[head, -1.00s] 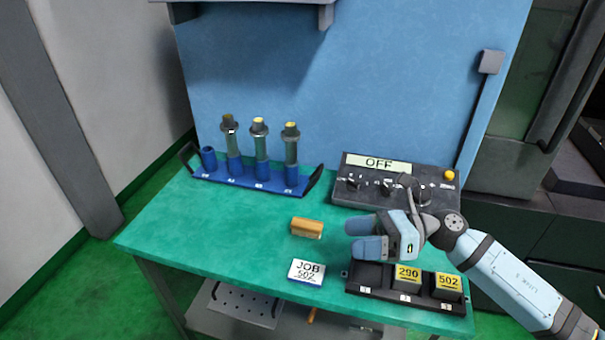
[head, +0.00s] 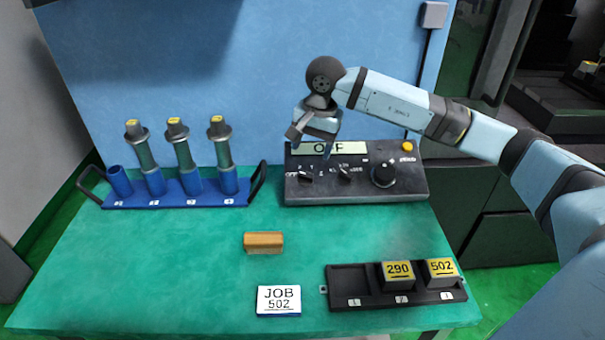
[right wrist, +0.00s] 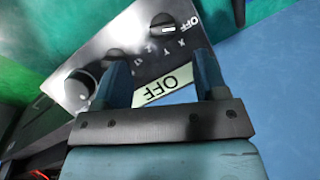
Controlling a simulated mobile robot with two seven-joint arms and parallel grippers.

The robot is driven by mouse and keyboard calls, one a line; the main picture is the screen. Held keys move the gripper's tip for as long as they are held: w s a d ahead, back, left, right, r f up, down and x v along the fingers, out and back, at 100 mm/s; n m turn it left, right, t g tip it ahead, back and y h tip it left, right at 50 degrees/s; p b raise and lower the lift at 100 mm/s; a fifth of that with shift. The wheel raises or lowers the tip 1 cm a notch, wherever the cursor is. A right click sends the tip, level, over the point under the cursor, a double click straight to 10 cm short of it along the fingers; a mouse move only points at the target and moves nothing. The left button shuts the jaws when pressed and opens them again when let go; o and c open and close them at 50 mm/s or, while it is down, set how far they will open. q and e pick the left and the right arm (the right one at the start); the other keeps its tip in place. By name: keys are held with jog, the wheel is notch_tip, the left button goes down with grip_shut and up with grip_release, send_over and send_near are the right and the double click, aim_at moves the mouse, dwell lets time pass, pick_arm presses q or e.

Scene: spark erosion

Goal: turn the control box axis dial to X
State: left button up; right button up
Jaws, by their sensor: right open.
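The dark control box (head: 408,189) stands at the back right of the green table. Its display (head: 350,148) reads OFF, partly covered by my gripper in the head view. The axis dial (head: 305,175) is the leftmost knob; in the right wrist view this dial (right wrist: 162,24) has OFF, X, Y and Z marked around it, and its white mark appears to point at OFF. My right gripper (head: 312,146) is open and empty above the box's left part, apart from the dial. Its fingers (right wrist: 162,78) straddle the display in the wrist view. My left gripper is not in view.
A middle knob (head: 345,173), a large round knob (head: 383,174) and a yellow button (head: 407,146) are also on the box. A blue rack (head: 175,200) with tools stands left. A brown block (head: 263,242), a JOB 502 card (head: 279,300) and a black tray (head: 348,282) lie in front.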

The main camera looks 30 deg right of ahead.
aim_at(305, 177)
jog(key=f, duration=0.6)
jog(key=w+a+f, duration=0.1)
jog(key=f, duration=0.2)
jog(key=shift+w, duration=0.1)
jog(key=c, duration=0.9)
